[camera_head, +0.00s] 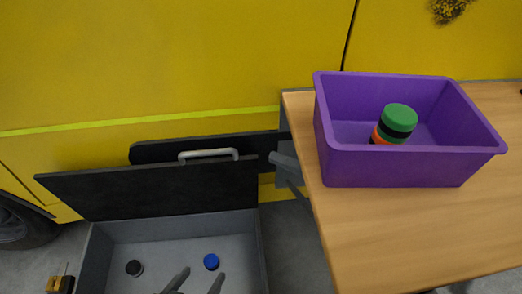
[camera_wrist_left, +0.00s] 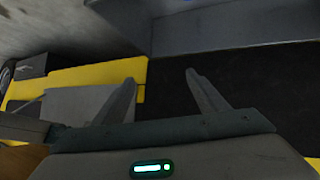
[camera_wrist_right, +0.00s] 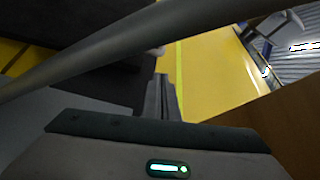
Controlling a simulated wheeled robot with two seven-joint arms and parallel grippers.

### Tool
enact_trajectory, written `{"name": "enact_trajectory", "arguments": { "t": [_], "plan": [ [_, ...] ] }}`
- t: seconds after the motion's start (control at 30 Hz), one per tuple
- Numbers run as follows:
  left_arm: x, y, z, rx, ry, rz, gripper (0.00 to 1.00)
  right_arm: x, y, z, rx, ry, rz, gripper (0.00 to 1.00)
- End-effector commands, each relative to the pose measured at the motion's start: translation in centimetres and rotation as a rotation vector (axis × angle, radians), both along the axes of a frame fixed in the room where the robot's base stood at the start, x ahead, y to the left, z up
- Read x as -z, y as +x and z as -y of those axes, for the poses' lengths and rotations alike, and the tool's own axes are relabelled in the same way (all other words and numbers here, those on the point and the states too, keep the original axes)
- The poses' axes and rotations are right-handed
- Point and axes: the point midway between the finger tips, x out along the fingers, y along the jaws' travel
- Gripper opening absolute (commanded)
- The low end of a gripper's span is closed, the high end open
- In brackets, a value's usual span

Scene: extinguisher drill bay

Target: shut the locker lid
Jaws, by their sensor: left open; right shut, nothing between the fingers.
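The locker (camera_head: 100,250) is a grey open box low at the lower left of the head view. Its dark lid (camera_head: 146,192) stands raised at the back, with a pale bar handle (camera_head: 208,155) at its top edge. My left gripper (camera_head: 197,281) is open and empty at the bottom, in front of the lid and over the box. In the left wrist view its spread fingers (camera_wrist_left: 160,84) show before the lid (camera_wrist_left: 250,90). My right gripper (camera_head: 275,158) is shut and empty by the table edge, right of the handle and apart from it. Its closed fingers show in the right wrist view (camera_wrist_right: 160,88).
A black cap (camera_head: 134,268) and a blue cap (camera_head: 211,262) lie inside the locker. A wooden table (camera_head: 400,225) at the right bears a purple bin (camera_head: 400,168) with a green-topped container (camera_head: 400,117). A yellow vehicle (camera_head: 170,60) stands close behind the lid.

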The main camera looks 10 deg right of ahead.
Motion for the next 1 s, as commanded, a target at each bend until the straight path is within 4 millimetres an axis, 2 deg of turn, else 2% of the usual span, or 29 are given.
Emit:
{"name": "enact_trajectory", "arguments": {
  "t": [0.17,0.63,0.8,1.0],
  "plan": [
    [0.3,-0.4,-0.3,-0.001,0.008,-0.034,0.66,-0.4,0.7,-1.2,0.000,0.001,0.003,0.00],
    [2.2,-2.6,-1.6,-0.001,0.052,-0.191,0.66,-1.4,3.8,-7.0,-0.001,0.002,0.001,0.00],
    [2.3,-2.7,-1.8,-0.002,0.062,-0.203,0.66,-1.5,4.5,-8.1,-0.001,-0.002,0.000,0.00],
    [2.4,-2.7,-1.9,-0.003,0.065,-0.207,0.66,-1.5,4.7,-8.5,-0.001,-0.001,0.001,0.00]
  ]
}}
